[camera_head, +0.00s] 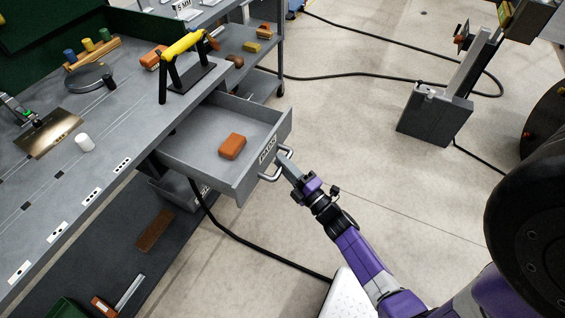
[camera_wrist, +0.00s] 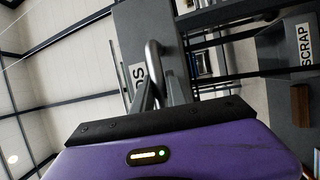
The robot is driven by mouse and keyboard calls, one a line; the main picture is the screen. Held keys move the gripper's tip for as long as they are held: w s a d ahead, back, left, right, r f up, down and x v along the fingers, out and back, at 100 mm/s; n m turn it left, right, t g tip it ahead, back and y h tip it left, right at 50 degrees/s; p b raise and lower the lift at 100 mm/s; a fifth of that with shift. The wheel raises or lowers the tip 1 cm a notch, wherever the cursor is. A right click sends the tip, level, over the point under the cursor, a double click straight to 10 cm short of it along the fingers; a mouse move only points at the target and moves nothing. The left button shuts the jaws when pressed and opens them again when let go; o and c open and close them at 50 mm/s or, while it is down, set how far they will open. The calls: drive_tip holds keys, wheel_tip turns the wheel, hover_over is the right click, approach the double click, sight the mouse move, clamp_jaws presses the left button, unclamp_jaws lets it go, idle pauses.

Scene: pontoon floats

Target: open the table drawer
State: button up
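The table drawer (camera_head: 205,178) is a grey metal box that stands pulled out from under the grey workbench (camera_head: 110,115). A brown-orange block (camera_head: 232,146) lies inside it. The drawer front has a white label and a bar handle (camera_head: 272,172). My gripper (camera_head: 284,165) is at this handle, with its fingers around the bar. In the wrist view the handle (camera_wrist: 153,62) passes between the fingers (camera_wrist: 158,92), which look closed on it. The exact contact of the fingertips is partly hidden.
A yellow-handled tool on a stand (camera_head: 182,46) is on the bench near the drawer. A grey block-like unit (camera_head: 434,115) stands on the floor at right. Black cables (camera_head: 350,75) cross the floor. Open floor lies in front of the drawer.

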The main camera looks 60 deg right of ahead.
drive_tip(key=o, duration=0.4)
drive_tip(key=shift+c, duration=0.2)
drive_tip(key=b+v, duration=0.1)
drive_tip(key=v, duration=0.7)
drive_tip(key=shift+w, duration=0.1)
